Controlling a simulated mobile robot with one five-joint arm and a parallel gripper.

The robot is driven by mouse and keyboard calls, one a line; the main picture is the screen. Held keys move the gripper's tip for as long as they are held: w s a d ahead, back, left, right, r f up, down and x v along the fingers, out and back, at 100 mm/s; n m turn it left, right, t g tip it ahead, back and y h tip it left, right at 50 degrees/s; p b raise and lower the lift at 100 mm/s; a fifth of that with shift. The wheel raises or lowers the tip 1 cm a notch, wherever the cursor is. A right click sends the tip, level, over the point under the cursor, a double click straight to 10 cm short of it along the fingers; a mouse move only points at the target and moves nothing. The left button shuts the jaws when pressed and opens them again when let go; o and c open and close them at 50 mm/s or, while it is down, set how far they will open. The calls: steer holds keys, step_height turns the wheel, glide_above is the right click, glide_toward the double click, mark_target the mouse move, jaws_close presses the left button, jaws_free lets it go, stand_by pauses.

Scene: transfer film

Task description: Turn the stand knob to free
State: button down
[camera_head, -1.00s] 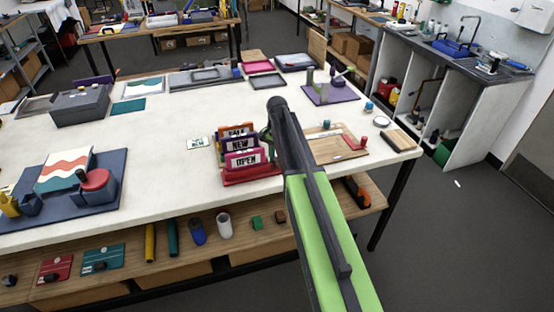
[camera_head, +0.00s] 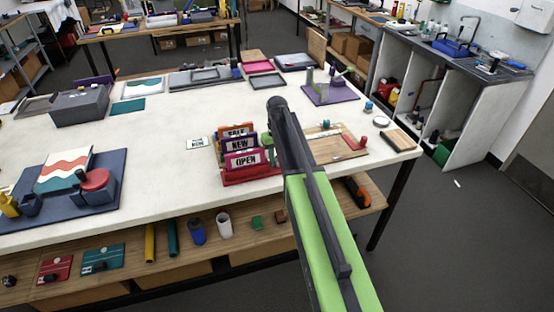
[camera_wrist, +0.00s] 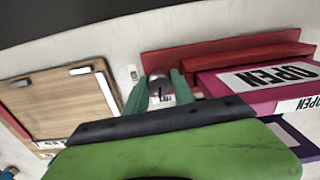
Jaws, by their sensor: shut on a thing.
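The red sign stand (camera_head: 250,177) is on the white table, with SALE, NEW and OPEN signs (camera_head: 243,160) standing in it. In the wrist view the stand's red base (camera_wrist: 222,58) and the pink OPEN sign (camera_wrist: 262,82) lie to the right of my fingers. My gripper (camera_head: 269,150) is at the stand's right side, partly hidden by my own arm. Its two teal fingers (camera_wrist: 159,93) are shut around a small grey knob (camera_wrist: 160,88) with a pale, marked face beside the base. The knob's setting cannot be read.
A wooden board (camera_head: 325,143) with a red piece lies right of my gripper. A small white card reading NEW (camera_head: 197,143) lies left of the stand. A blue base with a striped print (camera_head: 68,172) is at far left. The table's middle is clear.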

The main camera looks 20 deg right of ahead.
steer(key=shift+n, duration=1.1)
steer(key=c, duration=1.1)
jaws_free()
steer(key=shift+o, duration=0.2)
